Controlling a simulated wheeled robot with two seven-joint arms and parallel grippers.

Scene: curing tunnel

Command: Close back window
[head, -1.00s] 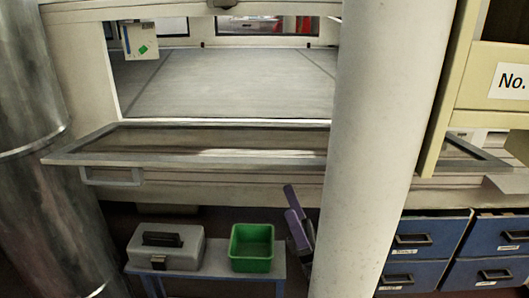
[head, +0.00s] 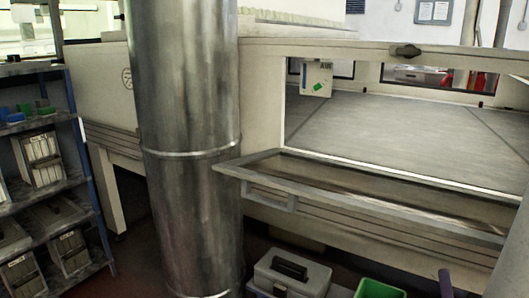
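A framed glass window panel (head: 370,192) juts out flat from the lower edge of a wide opening in the cream tunnel housing (head: 262,80). It is hinged down and open, with a grey handle (head: 268,199) at its near left corner. Through the opening I see the grey tunnel floor (head: 390,125). Small dark-framed windows (head: 440,80) show in the far wall, partly hidden by the housing's top edge. A dark latch (head: 406,51) sits on that top edge. Neither of my grippers is in view.
A large metal duct (head: 190,130) stands left of the panel, close to its corner. A shelf rack (head: 72,140) with boxes is at the far left. A grey toolbox (head: 290,276) and green bin (head: 380,289) are below the panel.

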